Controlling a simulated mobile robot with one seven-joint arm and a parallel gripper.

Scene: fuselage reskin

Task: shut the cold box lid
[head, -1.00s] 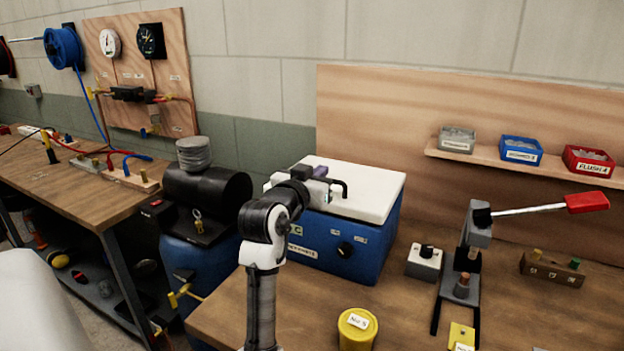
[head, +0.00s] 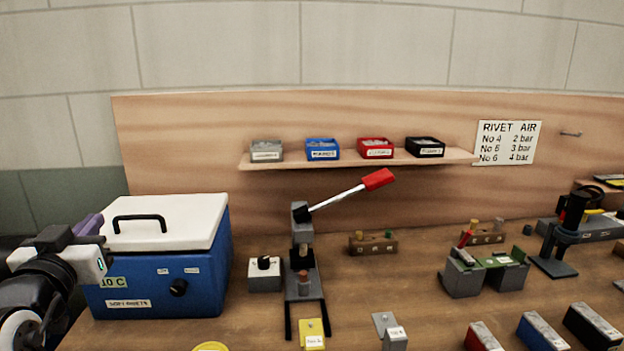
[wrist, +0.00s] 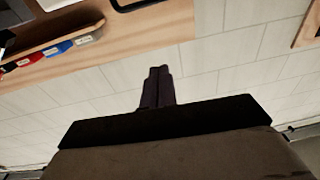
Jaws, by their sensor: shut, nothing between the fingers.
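The cold box (head: 165,285) is a blue box with a dial and labels on its front, at the left of the head view. Its white lid (head: 185,220) lies flat on the box, with no gap that I can see along the front edge. A black handle (head: 140,218) stands on the lid. My gripper (head: 90,225) is at the lid's left edge, left of the handle, its purple fingers shut and empty. I cannot tell whether they touch the lid. The wrist view also shows the shut fingers (wrist: 157,88), pointing towards the wall.
A lever press (head: 303,265) with a red-tipped arm and a small switch box (head: 264,274) stand right of the cold box. A shelf (head: 350,160) with small bins is on the backboard. Several blocks and tools stand on the bench (head: 400,295) farther right.

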